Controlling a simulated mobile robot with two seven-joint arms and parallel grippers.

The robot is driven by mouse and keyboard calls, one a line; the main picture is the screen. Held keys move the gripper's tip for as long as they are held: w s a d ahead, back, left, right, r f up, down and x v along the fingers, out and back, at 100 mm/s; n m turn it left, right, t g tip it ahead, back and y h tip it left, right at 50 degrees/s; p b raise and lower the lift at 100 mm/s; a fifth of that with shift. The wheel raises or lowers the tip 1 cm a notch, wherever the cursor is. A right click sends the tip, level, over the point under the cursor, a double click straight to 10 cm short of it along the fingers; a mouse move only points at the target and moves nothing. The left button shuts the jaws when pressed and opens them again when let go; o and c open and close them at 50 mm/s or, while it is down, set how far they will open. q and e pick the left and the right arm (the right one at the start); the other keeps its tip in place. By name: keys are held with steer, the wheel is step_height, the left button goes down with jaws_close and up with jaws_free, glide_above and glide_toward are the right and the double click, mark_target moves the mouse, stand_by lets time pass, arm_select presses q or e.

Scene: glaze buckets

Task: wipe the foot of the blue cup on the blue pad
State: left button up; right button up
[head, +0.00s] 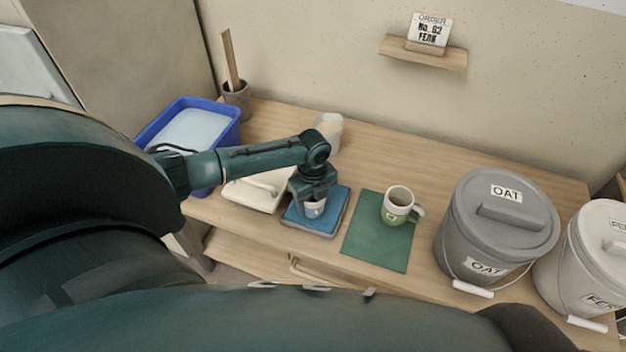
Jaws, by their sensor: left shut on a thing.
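My left gripper (313,194) points down over the blue pad (328,224) and is shut on a small pale cup (313,210) with a dark mark on its side. Most of the cup is hidden by the gripper, and little of its colour shows. The cup is at the pad's middle, low over it; I cannot tell if its foot touches the pad. My right gripper is not in view.
A green-and-white mug (398,206) stands on a green mat (378,245) to the right. Grey OAT bucket (480,238) and white bucket (585,265) stand right.

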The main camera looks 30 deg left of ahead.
arm_select(q)
step_height(320, 180, up, 5)
steer(key=p, duration=0.4)
steer(key=shift+r, duration=0.8)
